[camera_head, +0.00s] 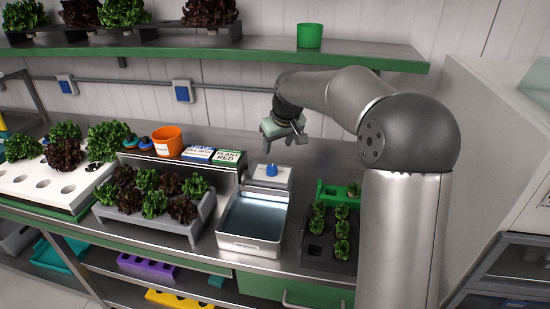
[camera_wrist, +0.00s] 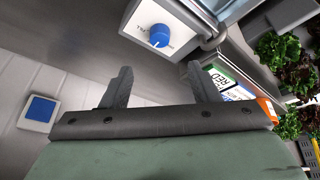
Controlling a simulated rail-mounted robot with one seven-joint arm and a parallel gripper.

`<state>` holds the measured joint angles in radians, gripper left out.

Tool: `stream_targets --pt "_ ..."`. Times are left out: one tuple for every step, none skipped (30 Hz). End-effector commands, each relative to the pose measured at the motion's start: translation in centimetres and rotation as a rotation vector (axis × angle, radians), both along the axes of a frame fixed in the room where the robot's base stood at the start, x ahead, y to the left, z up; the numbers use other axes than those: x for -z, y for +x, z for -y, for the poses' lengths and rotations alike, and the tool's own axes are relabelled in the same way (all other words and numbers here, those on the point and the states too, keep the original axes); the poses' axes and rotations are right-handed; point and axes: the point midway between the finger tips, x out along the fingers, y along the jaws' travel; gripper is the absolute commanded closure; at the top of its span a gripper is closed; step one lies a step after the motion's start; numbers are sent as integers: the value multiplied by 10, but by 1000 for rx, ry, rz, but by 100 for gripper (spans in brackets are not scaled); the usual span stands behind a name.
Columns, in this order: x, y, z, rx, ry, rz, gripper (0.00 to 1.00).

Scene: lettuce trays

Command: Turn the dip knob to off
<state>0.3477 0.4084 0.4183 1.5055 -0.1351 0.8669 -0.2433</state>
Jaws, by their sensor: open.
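The blue dip knob (camera_head: 271,170) sits on a grey-white box (camera_head: 284,176) at the back end of the metal dip basin (camera_head: 225,237). In the wrist view the knob (camera_wrist: 159,36) shows at the top centre on a white panel with small lettering that I cannot read fully. My gripper (camera_head: 301,140) is above and behind the knob, apart from it. In the wrist view its two fingers (camera_wrist: 161,88) are spread wide with nothing between them, and the knob lies beyond their tips.
Left of the basin are a grey tray of lettuces (camera_head: 200,231), an orange pot (camera_head: 167,141) and label cards (camera_head: 229,157). Right of it is a dark seedling tray (camera_head: 317,256). A green-edged shelf (camera_head: 390,58) runs above, and wall sockets (camera_head: 183,91) are behind.

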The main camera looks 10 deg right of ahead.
Motion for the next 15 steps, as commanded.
stream_targets --pt "-10 -4 1 1 -1 5 45" --pt "-16 -6 2 1 -2 4 45" --pt "-21 -9 2 0 -1 4 45" --pt "-26 -10 2 1 -1 3 45" --pt "-30 -12 2 1 -1 3 45" --pt "-34 -14 3 1 -1 3 45" --pt "-37 -15 3 1 -1 3 45" --pt "-39 -16 3 0 -1 1 45" --pt "-41 -17 3 0 -1 0 45" --pt "-43 -17 3 0 -1 1 45" --pt "-44 -18 3 0 -1 1 45" --pt "-45 -18 3 0 0 1 45" --pt "-45 -19 3 0 0 1 45" --pt "-45 -19 3 0 0 0 45" --pt "-45 -19 3 0 0 0 45"
